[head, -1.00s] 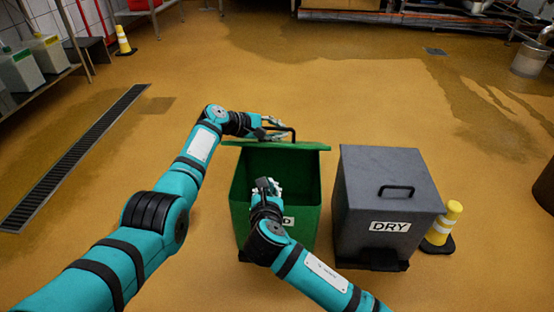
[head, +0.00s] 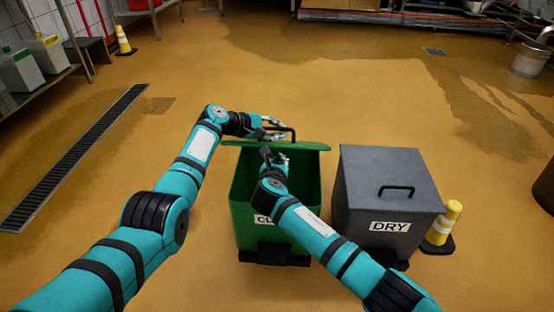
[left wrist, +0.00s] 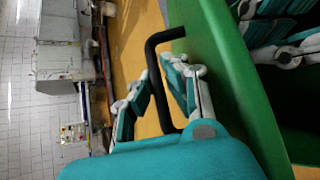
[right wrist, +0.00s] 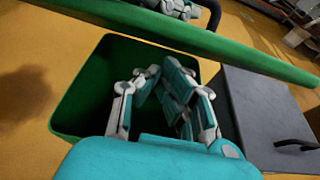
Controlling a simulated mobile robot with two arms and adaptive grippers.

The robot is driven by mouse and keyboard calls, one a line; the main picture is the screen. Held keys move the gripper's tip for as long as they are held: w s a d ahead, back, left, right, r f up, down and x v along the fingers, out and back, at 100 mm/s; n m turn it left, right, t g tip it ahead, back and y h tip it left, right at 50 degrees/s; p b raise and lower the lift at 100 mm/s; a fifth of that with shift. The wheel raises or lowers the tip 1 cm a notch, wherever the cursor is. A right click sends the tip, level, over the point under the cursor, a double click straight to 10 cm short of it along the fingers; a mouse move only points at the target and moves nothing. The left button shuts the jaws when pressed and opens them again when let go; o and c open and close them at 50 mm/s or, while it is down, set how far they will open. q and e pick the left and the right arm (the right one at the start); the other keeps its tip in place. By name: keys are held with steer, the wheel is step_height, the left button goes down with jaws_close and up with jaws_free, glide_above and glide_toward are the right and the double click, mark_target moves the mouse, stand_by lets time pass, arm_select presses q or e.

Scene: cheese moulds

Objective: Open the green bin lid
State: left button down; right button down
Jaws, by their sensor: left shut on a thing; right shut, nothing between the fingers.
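The green bin (head: 243,205) stands in the middle of the head view, its mouth uncovered. Its green lid (head: 312,146) is raised and tilted up at the bin's far edge; it also shows in the left wrist view (left wrist: 240,90). My left gripper (head: 278,128) is shut on the lid's black handle (left wrist: 151,60), with the fingers around the bar. My right gripper (head: 274,157) is shut and empty. It is over the bin's mouth, close to the lid; I cannot tell whether it touches. My right arm hides part of the bin's front and label.
A grey bin (head: 372,180) marked DRY, its lid down with a black handle, stands just right. A floor drain (head: 75,155) runs at the left. The floor behind the bins is clear.

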arm_select(q)
steer(key=shift+r, duration=0.1)
arm_select(e)
steer(key=shift+w+r, duration=0.25)
steer(key=shift+r, duration=0.1)
